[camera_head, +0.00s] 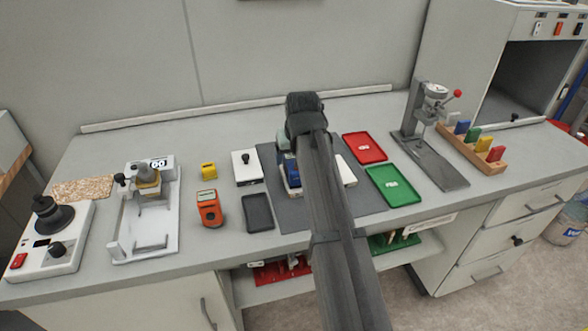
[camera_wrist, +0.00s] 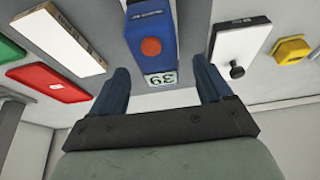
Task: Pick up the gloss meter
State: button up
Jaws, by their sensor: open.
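A blue device with an orange round button and a small display, which looks like the gloss meter (camera_wrist: 150,28), is at the top middle of the wrist view. In the head view the blue gloss meter (camera_head: 291,172) shows only partly, beside my arm, which hides the rest. My gripper (camera_wrist: 160,72) is open, with its two dark blue fingers spread apart. In the wrist view the device's display end lies in line with the gap between the fingers.
A white plate with a black knob (camera_head: 246,167) and a dark pad (camera_head: 258,213) lie left of the device. A white block (camera_head: 346,172), red tray (camera_head: 364,147) and green tray (camera_head: 393,185) lie right. An orange instrument (camera_head: 209,208) and yellow block (camera_head: 208,170) stand further left.

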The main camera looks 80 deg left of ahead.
jog(key=shift+x, duration=2.35)
jog(key=shift+w, duration=0.1)
jog(key=shift+c, duration=0.4)
jog(key=shift+r, duration=0.1)
jog(key=c, duration=1.3)
